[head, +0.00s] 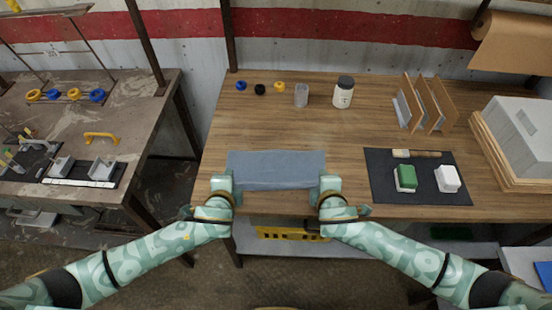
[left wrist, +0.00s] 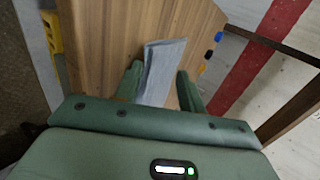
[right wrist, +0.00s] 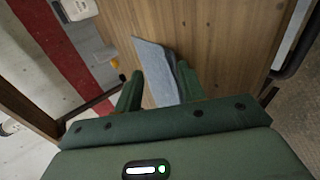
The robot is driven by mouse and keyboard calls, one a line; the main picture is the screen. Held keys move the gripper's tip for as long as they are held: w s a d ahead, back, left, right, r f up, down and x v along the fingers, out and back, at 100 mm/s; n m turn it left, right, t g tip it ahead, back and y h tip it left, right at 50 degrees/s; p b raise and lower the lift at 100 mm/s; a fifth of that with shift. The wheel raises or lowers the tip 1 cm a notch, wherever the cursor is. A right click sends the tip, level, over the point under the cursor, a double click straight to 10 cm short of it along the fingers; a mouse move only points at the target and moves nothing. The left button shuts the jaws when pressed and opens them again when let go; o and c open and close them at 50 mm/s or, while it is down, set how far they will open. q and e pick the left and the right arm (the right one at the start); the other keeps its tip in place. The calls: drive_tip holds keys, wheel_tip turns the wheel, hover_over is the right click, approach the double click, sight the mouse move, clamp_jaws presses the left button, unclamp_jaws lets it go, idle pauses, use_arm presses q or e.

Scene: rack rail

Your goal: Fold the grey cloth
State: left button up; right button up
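The grey cloth (head: 277,168) lies as a wide, shallow blue-grey rectangle near the table's front edge, with slight wrinkles. My left gripper (head: 222,181) is at its left end, and my right gripper (head: 329,182) is at its right end. In the left wrist view, the cloth (left wrist: 160,72) shows between two spread fingers. In the right wrist view, the cloth (right wrist: 158,70) also shows between spread fingers, close to the right-hand one. Both grippers look open. The wrists hide the cloth's front corners in the head view, and I cannot tell whether the fingers touch it.
A dark mat (head: 385,183) to the right holds a brush (head: 415,153), a green block (head: 406,177) and a white block (head: 448,178). The wood behind the cloth is clear.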

use_arm(q)
drive_tip(key=s+r, duration=0.6)
drive_tip(key=r, duration=0.3)
use_arm(e)
drive_tip(key=s+r, duration=0.6)
drive_tip(key=r, duration=0.3)
